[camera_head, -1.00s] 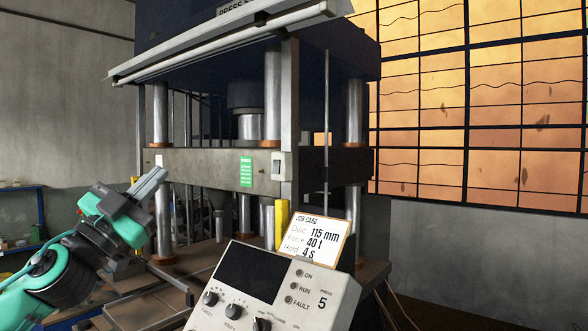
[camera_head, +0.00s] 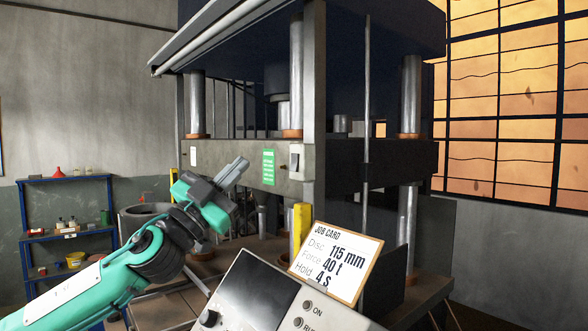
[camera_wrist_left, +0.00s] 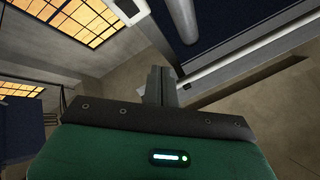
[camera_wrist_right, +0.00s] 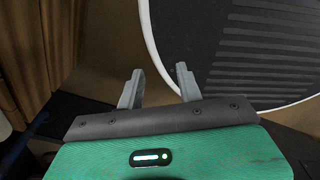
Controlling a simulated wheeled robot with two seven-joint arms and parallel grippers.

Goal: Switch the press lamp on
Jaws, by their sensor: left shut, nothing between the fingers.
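The press lamp (camera_head: 215,42) is a long pale tube slanting under the press's top edge in the head view. I cannot tell whether it is lit.
The control console (camera_head: 270,295) and job card (camera_head: 335,262) stand in front of the press (camera_head: 350,165). A blue shelf (camera_head: 70,235) with small items is at the left. A dark ribbed surface with a pale rim (camera_wrist_right: 250,55) lies beyond my right gripper.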

